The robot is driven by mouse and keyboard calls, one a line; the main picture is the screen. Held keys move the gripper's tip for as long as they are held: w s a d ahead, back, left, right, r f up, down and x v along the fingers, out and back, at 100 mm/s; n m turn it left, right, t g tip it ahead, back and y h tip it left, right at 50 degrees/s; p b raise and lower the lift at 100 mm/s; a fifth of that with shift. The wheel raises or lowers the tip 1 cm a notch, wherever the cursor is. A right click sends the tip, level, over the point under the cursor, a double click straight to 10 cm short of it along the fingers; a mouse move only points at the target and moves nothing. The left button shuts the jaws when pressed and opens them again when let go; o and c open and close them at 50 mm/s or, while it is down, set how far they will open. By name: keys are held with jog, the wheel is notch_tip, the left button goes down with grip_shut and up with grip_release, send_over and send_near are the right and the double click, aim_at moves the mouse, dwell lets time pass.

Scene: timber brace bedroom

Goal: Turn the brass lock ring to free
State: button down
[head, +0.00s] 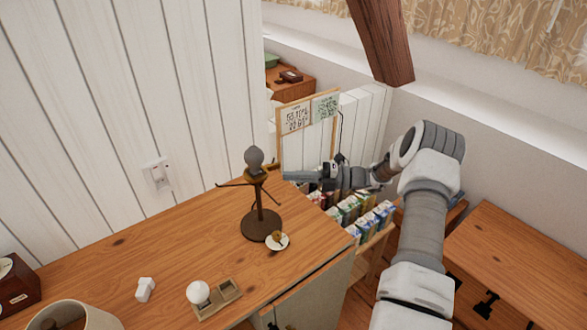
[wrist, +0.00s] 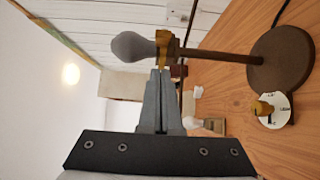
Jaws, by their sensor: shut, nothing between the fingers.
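A dark brown lamp stand (head: 262,218) stands upright on the wooden cabinet top, with a grey bulb (head: 254,160) at its top. The brass lock ring (head: 257,174) sits just below the bulb; in the wrist view the ring (wrist: 163,42) shows between the bulb (wrist: 132,46) and the brown pole (wrist: 222,55). My gripper (head: 287,176) reaches in from the right at ring height. In the wrist view its fingertips (wrist: 160,71) are together and empty, right at the brass part. I cannot tell if they touch it.
A white dial with a brass knob (head: 277,241) lies by the stand's base. A white bulb (head: 198,292) sits in a wooden tray (head: 229,291), near a small white block (head: 145,289). Thin arms stick out from the pole. A book rack (head: 362,222) stands beyond the cabinet.

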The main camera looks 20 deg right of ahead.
jog(key=s+d+b, duration=0.1)
jog(key=d+b, duration=0.1)
jog(key=d, duration=0.8)
jog(key=shift+s, duration=0.25)
jog(key=s+a+r+n+g+h, duration=0.3)
jog(key=s+a+r+n+h, duration=0.15)
jog(key=a+r+n, duration=0.35)
jog(key=s+a+r+n+g+h, duration=0.4)
jog(key=s+a+r+n, duration=0.15)
jog(key=a+n, duration=0.4)
jog(key=s+a+r+n+t+h, duration=0.1)
jog(key=s+r+n+t+h, duration=0.1)
jog(key=s+n, duration=0.9)
jog(key=s+r+n+t+h, duration=0.3)
jog(key=s+n+h, duration=0.3)
jog(key=s+n, duration=0.5)
jog(key=shift+s+a+r+n+t, duration=0.15)
jog(key=shift+a+r+n+t, duration=0.2)
jog(key=shift+r+n, duration=0.2)
